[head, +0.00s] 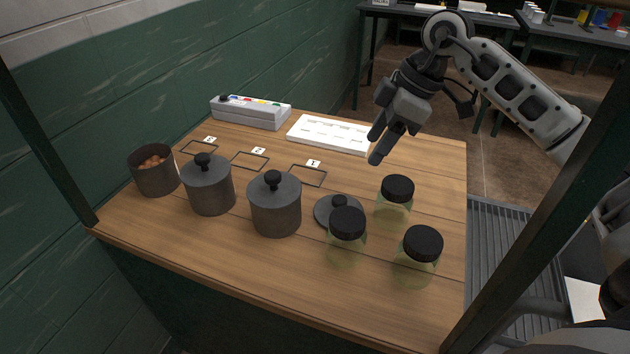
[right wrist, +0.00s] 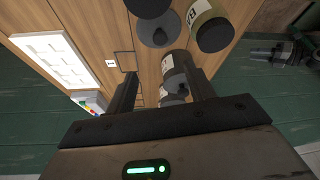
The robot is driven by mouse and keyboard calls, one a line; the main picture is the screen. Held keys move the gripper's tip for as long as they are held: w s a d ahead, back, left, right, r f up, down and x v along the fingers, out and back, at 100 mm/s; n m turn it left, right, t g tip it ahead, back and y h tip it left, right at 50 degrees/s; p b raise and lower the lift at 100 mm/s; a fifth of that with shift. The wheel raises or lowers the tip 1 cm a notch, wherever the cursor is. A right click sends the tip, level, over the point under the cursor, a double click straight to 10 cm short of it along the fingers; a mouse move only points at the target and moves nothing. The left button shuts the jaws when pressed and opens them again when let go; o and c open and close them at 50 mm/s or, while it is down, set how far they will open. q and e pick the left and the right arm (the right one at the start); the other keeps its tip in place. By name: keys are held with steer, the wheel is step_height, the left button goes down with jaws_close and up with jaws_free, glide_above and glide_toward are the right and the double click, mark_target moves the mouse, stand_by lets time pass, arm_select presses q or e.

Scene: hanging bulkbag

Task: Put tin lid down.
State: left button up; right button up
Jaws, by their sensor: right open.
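A dark tin lid with a knob (head: 334,209) lies on the wooden table behind a jar, partly hidden by it. It also shows in the right wrist view (right wrist: 162,36). Two tins wear their lids: the middle tin (head: 275,208) and the left tin (head: 209,189). A third tin (head: 153,177) at the far left is uncovered and holds brown round things. My right gripper (head: 378,146) is open and empty, raised above the table's back right part, apart from the lid. Its fingers frame the lower part of the right wrist view (right wrist: 163,92). My left gripper is not in view.
Three black-capped glass jars (head: 396,197) (head: 346,238) (head: 418,258) stand close around the lid. A white tray (head: 329,134) and a grey box with coloured marks (head: 250,112) lie at the back. Numbered outlines mark the table (head: 400,164). Dark posts rise at both sides.

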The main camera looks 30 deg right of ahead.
glide_toward(343, 199)
steer(key=x, duration=0.3)
steer(key=shift+s+a+f, duration=0.15)
steer(key=shift+a+f, duration=0.15)
steer(key=shift+a, duration=0.1)
steer(key=shift+a+f+p, duration=0.1)
steer(key=shift+f+p, duration=0.2)
steer(key=shift+f, duration=0.15)
steer(key=x, duration=0.4)
steer(key=shift+w+f+p, duration=0.25)
steer(key=shift+w+p, duration=0.1)
steer(key=shift+w, duration=0.05)
steer(key=shift+w+f, duration=0.1)
steer(key=shift+f, duration=0.2)
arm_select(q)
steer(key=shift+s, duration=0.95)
arm_select(e)
steer(key=shift+c, duration=0.3)
steer(key=c, duration=1)
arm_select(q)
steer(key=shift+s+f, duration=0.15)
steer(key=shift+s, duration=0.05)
arm_select(e)
steer(key=shift+c, duration=0.4)
